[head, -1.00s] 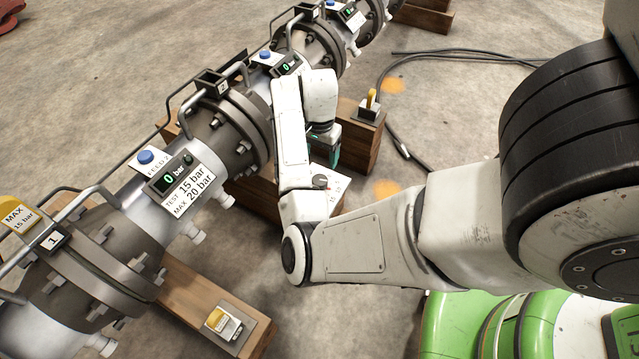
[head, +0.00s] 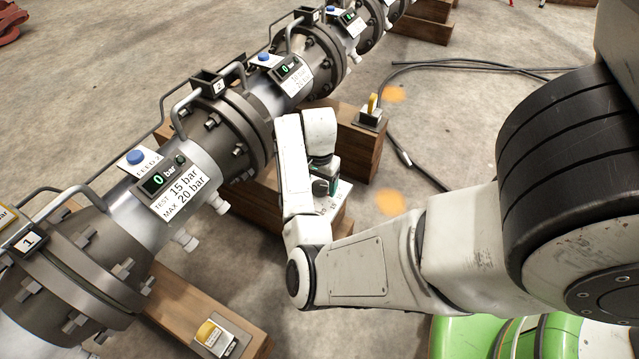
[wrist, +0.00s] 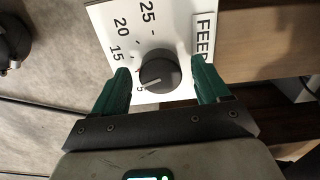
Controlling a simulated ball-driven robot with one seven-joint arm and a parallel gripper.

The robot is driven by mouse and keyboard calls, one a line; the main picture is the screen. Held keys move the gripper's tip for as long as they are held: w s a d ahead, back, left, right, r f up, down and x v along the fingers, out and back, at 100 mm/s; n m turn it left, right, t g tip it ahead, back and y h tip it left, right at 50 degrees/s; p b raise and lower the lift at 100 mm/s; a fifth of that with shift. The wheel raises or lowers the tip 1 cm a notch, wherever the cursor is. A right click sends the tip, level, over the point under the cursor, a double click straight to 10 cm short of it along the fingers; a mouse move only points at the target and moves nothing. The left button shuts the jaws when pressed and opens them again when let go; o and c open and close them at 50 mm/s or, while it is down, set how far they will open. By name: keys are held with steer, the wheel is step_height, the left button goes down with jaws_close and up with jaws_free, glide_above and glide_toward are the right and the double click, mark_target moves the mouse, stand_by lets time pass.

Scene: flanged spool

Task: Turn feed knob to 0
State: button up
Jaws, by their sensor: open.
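The feed knob (wrist: 158,72) is a dark round knob on a white plate (wrist: 110,22) marked FEED with a printed scale. In the wrist view its white pointer line aims down-left, close to the 5 mark. My gripper (wrist: 162,70) is open, with one green finger on each side of the knob. A gap seems to show on both sides; contact cannot be told. In the head view my gripper (head: 325,172) is over the white plate (head: 340,198), and the arm and gripper hide much of the plate.
A large flanged pipe (head: 205,150) runs diagonally on the left, with a 0 bar display (head: 158,180) and a blue button (head: 135,157). Wooden blocks (head: 360,145) support it. A yellow-handled switch (head: 208,333) sits on the near block. Black hoses (head: 440,65) lie on the floor.

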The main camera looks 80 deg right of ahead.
steer(key=shift+c, duration=0.3)
steer(key=c, duration=1)
steer(key=shift+r+p, duration=0.15)
steer(key=shift+p, duration=0.35)
steer(key=shift+s+r+n+p, duration=0.1)
steer(key=shift+r+n+p, duration=0.05)
steer(key=shift+n+p, duration=0.7)
steer(key=n+p, duration=0.3)
steer(key=p, duration=0.2)
steer(key=shift+s, duration=0.1)
steer(key=n+p, duration=0.4)
steer(key=shift+n, duration=0.25)
steer(key=shift+d+f+n+p, duration=0.15)
steer(key=shift+n+p, duration=0.35)
steer(key=shift+n, duration=0.6)
steer(key=shift+a+f+n+p, duration=0.1)
steer(key=shift+n+p, duration=0.35)
steer(key=shift+n, duration=0.65)
